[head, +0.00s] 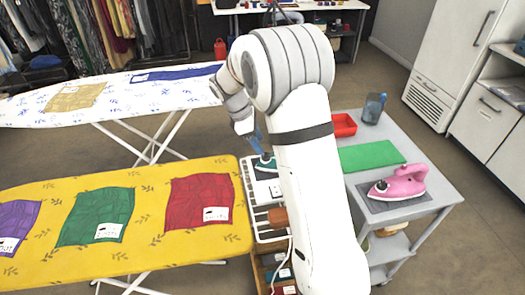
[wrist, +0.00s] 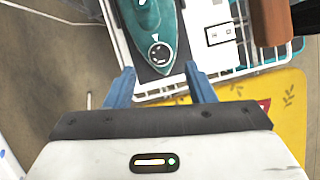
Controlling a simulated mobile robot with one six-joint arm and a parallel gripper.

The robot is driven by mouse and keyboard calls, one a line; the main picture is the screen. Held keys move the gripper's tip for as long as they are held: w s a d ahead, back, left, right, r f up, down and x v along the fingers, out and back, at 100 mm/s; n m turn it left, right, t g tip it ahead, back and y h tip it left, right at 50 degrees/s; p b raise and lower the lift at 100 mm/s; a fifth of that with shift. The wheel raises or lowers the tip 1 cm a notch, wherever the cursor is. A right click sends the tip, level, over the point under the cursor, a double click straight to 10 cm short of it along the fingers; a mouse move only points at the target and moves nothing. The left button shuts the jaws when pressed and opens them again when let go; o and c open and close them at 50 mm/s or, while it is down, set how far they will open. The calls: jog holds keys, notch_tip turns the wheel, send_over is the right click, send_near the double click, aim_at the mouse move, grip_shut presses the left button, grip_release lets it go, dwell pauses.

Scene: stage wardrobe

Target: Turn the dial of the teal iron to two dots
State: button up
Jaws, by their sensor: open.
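The teal iron (head: 264,164) rests on a dark pad on the white wire rack at the end of the yellow ironing board, partly hidden by my arm in the head view. In the wrist view the iron (wrist: 152,22) lies at the top with its pointed end toward me. Its round dial (wrist: 160,53), dark with a white ring and white marks, faces the camera; I cannot read its setting clearly. My gripper (wrist: 159,68) is open and empty, its blue fingertips on either side of the dial's end and apart from it.
The yellow board (head: 150,175) carries several cloths.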

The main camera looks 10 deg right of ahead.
aim_at(264, 155)
jog(key=x, duration=0.5)
jog(key=shift+a, duration=0.1)
jog(key=c, duration=1)
